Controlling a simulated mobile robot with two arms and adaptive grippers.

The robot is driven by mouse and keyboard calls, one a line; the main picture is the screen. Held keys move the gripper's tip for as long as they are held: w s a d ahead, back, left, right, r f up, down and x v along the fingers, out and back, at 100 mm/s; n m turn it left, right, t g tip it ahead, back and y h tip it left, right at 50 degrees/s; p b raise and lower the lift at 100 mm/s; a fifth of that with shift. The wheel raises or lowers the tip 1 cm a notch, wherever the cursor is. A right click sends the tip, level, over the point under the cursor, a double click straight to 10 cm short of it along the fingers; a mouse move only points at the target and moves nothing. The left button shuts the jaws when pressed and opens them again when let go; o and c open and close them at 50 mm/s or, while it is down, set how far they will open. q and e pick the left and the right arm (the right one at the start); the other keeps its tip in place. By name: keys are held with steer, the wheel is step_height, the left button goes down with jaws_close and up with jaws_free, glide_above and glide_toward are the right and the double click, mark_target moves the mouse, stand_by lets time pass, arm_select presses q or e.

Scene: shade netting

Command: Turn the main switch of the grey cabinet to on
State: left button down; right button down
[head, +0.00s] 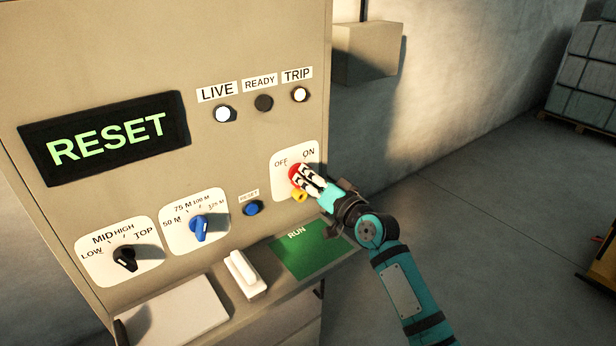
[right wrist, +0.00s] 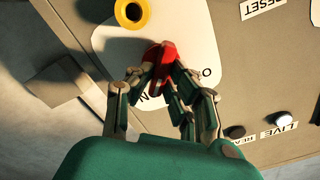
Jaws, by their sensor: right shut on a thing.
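The grey cabinet (head: 230,50) fills the left and middle of the head view. Its main switch is a red knob (head: 295,173) on a white plate (head: 308,152) marked OFF and ON. My right gripper (head: 304,179) is shut on the red knob, and its fingers cover part of it. In the right wrist view the red knob (right wrist: 160,58) sits between the fingertips (right wrist: 155,78). The knob's exact pointing is hard to tell behind the fingers. A yellow ring (head: 299,196) is just below the knob. My left gripper is out of view.
A display (head: 105,137) reads RESET. Lamps LIVE (head: 223,114) and TRIP (head: 299,94) look white; READY (head: 264,102) is dark. A blue RESET button (head: 252,208), two selector knobs, a white handle (head: 244,272) and a green RUN panel (head: 312,248) are nearby. Open floor lies right.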

steer(key=shift+m, duration=0.4)
steer(key=c, duration=1.3)
jaws_free()
steer(key=v, duration=1.2)
steer(key=shift+f, duration=0.1)
